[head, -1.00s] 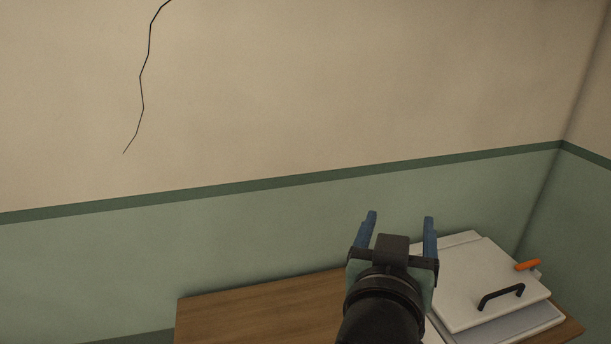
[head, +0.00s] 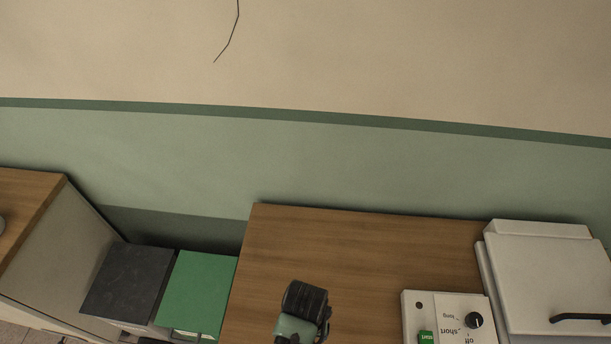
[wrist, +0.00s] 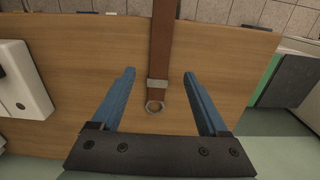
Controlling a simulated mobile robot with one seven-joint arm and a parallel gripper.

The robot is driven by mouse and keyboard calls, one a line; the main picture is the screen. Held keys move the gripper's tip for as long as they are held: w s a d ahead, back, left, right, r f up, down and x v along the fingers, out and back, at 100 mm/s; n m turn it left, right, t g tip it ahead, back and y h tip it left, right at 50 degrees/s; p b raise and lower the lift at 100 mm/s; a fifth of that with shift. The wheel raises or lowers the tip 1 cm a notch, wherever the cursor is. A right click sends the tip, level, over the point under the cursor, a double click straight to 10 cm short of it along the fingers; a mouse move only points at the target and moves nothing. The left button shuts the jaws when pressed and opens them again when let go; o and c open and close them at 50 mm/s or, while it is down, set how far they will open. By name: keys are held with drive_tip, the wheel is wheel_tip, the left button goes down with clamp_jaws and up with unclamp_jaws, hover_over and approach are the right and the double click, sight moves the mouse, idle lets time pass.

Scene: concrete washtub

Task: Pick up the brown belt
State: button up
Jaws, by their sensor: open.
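The brown belt (wrist: 162,45) shows in the wrist view as a strap running from the top edge down over the wooden table. My gripper (wrist: 158,73) is open, with one blue finger on each side of the belt's end in the picture. The fingers do not appear to touch the belt; the height between them is hard to tell. In the head view my arm's end is at the bottom middle; its fingers are hidden there, and I cannot see the belt.
The wooden table (head: 350,240) carries a white control box (head: 450,315) with a dial and a white lidded appliance (head: 550,270) at the right. Black (head: 125,280) and green (head: 200,290) bins stand left of it, beside another wood-topped cabinet (head: 30,195). A wall is behind.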

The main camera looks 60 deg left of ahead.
drive_tip(key=shift+w+a+f, duration=0.1)
drive_tip(key=shift+f, duration=1.45)
drive_tip(key=shift+w+a+f, duration=0.1)
drive_tip(key=shift+f, duration=1.4)
drive_tip(key=shift+d, duration=0.1)
clamp_jaws()
